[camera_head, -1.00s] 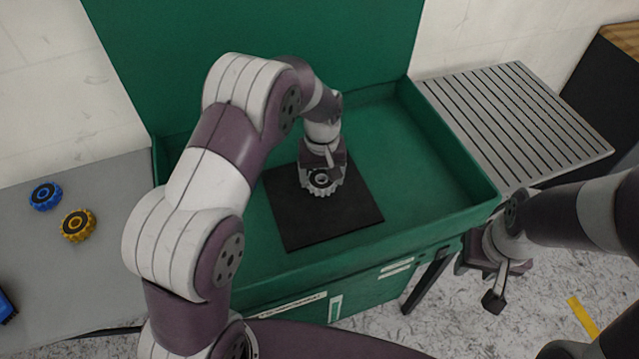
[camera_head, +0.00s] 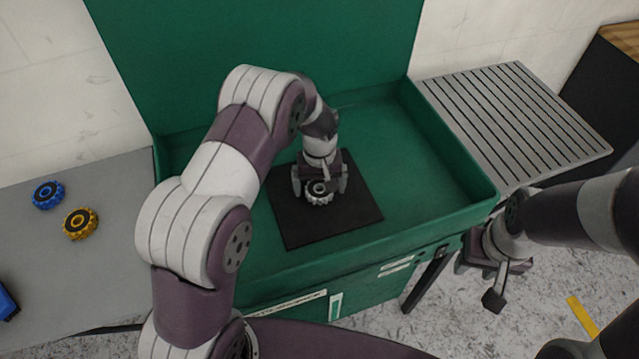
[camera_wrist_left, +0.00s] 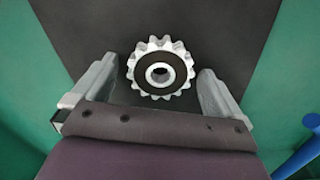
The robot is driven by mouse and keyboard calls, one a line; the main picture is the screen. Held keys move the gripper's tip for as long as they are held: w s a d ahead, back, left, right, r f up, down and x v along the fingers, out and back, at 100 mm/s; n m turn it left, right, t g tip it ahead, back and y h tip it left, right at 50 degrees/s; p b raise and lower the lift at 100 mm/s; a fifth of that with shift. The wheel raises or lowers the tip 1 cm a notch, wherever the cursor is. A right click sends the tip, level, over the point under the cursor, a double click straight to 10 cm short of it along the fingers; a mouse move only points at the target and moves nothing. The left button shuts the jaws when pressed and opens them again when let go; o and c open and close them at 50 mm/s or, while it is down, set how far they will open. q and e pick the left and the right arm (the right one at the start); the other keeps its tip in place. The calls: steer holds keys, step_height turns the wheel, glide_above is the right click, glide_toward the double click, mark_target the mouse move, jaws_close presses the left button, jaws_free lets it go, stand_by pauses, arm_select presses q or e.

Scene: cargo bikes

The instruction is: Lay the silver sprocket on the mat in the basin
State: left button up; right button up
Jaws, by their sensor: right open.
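The silver sprocket (camera_head: 319,193) lies on the black mat (camera_head: 300,226) in the green basin (camera_head: 440,165). In the left wrist view the sprocket (camera_wrist_left: 160,68) lies flat with its black face and hub up, and bare mat (camera_wrist_left: 235,25) shows around it. My left gripper (camera_head: 320,185) is over the mat with its fingers spread on either side of the sprocket. In the left wrist view the left gripper (camera_wrist_left: 158,92) is open, with a gap between each finger and the sprocket. My right gripper (camera_head: 494,290) hangs outside the basin at the right, open and empty.
A blue sprocket (camera_head: 48,195) and a yellow sprocket (camera_head: 80,223) lie on the grey bench (camera_head: 110,180) at the left. A slatted grey rack (camera_head: 515,120) stands right of the basin. The basin's right part is clear.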

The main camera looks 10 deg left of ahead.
mark_target(318, 190)
arm_select(q)
step_height(318, 190, up, 12)
steer(key=r, duration=0.1)
steer(key=s+a+m, duration=0.2)
steer(key=s, duration=0.7)
steer(key=s+a+m+t, duration=0.1)
steer(key=s+a+m, duration=0.1)
steer(key=s, duration=0.8)
steer(key=shift+s+a+b, duration=0.15)
steer(key=shift+s+b, duration=0.05)
steer(key=shift+b, duration=0.1)
